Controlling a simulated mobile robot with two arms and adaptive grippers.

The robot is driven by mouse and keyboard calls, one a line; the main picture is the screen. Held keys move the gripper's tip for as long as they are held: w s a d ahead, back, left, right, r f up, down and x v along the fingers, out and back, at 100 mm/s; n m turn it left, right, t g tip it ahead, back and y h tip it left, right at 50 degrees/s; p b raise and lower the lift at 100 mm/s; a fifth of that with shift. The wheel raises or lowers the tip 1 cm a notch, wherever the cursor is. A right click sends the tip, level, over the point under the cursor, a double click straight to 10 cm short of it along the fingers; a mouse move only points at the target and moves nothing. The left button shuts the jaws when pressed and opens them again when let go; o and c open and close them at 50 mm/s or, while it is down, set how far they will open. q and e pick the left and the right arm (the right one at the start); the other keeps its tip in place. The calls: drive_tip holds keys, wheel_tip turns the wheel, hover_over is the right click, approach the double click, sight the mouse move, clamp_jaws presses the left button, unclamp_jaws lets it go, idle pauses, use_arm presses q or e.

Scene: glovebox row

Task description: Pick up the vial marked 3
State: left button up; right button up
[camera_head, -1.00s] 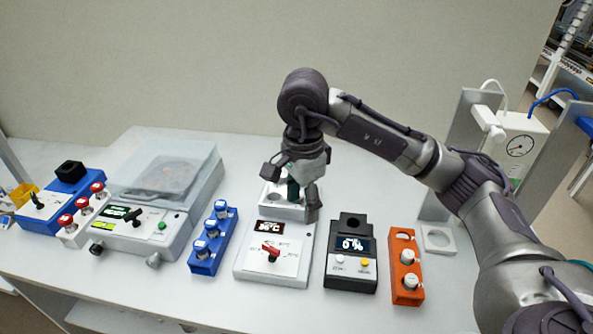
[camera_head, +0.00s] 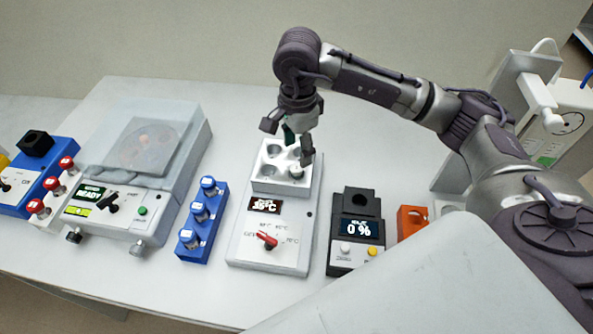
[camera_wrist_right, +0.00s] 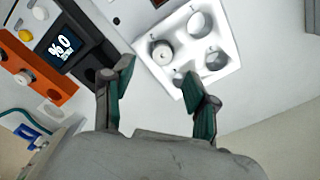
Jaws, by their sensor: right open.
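My right gripper (camera_head: 288,140) is open, pointing down above the white block of the heater. In the right wrist view my right gripper (camera_wrist_right: 158,75) has its two fingers spread apart with nothing between them. One white-capped vial (camera_head: 296,172) stands in a hole of the white block (camera_head: 264,186), and the other visible holes look empty. The same vial (camera_wrist_right: 162,52) shows in the right wrist view, just beyond the fingertips and apart from them. I cannot read a 3 on any vial. My left gripper is not in view.
The heater's panel (camera_head: 262,260) has a red knob. To its left are a blue rack (camera_head: 190,250) of blue-capped vials and a lidded machine (camera_head: 120,225). Red-capped vials (camera_head: 67,163) stand farther left. A black device (camera_head: 357,268) and an orange rack (camera_head: 408,212) are to the right.

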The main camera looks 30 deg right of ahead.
sight(296, 167)
drive_tip(key=shift+w+d+f, duration=0.1)
drive_tip(key=shift+w+f, duration=0.1)
drive_tip(key=shift+f, duration=0.55)
drive_tip(key=shift+f+p, duration=0.3)
drive_tip(key=shift+p, duration=0.15)
drive_tip(key=f+p, duration=0.2)
drive_tip(key=f, duration=0.1)
drive_tip(key=shift+s+a+f, duration=0.1)
drive_tip(key=shift+a+f, duration=0.1)
drive_tip(key=shift+f, duration=0.65)
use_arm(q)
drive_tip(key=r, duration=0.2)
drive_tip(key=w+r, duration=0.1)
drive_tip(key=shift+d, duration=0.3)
use_arm(e)
clamp_jaws()
drive_tip(key=shift+r, duration=0.1)
